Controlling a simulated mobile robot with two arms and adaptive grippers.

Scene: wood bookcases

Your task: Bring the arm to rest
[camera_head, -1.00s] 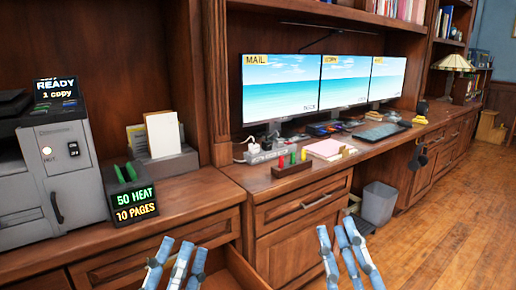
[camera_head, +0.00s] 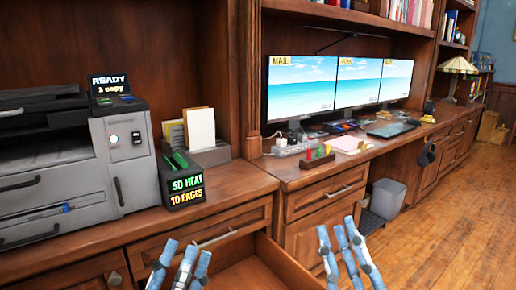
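My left gripper (camera_head: 180,262) is at the bottom of the head view, in front of the cabinet and left of an open drawer (camera_head: 262,268). Its blue-grey fingers are spread, with nothing between them. My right gripper (camera_head: 338,234) is at the bottom right of centre, in front of the desk's drawer unit (camera_head: 322,226). Its fingers are also spread and empty. Neither gripper appears to touch anything. The arms behind the fingers are out of the picture.
A printer (camera_head: 128,165) stands on the left counter beside a stapler-like box reading "50 HEAT 10 PAGES" (camera_head: 187,190) and a paper holder (camera_head: 209,155). Monitors (camera_head: 302,90) stand on the desk. A grey bin (camera_head: 388,198) is under it. Wooden floor (camera_head: 450,220) is clear at right.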

